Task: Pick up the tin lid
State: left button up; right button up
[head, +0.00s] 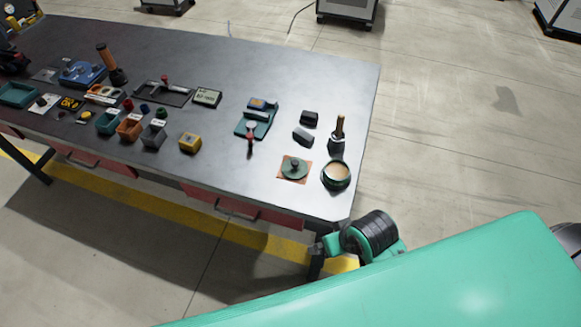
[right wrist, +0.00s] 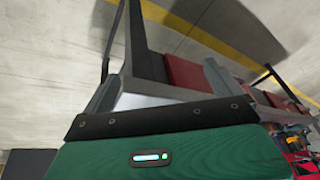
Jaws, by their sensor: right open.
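The tin lid (head: 294,168) is a round green disc with a dark knob on top. It lies knob up on a square orange-brown mat (head: 284,176) near the table's front right corner. The round green tin (head: 336,183), with pale contents, stands just right of it. My right gripper (head: 318,250) is low at the table's front corner, in front of the lid and well apart from it. It is open and small in the head view, partly hidden by my wrist. The right wrist view does not show the lid. My left gripper is not in view.
The dark table (head: 300,85) has its right edge close beyond the tin. A dark brush-like tool (head: 338,132) and two dark blocks (head: 306,128) stand behind the lid. A teal fixture (head: 258,121) is to its left. Several bins and parts crowd the left side.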

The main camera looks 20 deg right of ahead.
jog(key=w+a+r+m+y, duration=0.2)
jog(key=w+a+r+m, duration=0.15)
jog(key=w+a, duration=0.4)
jog(key=m+g+h, duration=0.2)
jog(key=m+g, duration=0.2)
jog(key=m, duration=0.9)
send_near(295, 161)
jog(key=f, duration=0.3)
jog(key=f+p, duration=0.1)
jog(key=f, duration=0.1)
jog(key=shift+s+a, duration=0.2)
jog(key=shift+a, duration=0.1)
jog(key=shift+f, duration=0.6)
jog(key=f, duration=0.1)
jog(key=f+p, duration=0.1)
jog(key=f, duration=0.2)
jog(key=shift+a+f, duration=0.15)
jog(key=shift+a, duration=0.15)
jog(key=c, duration=1.1)
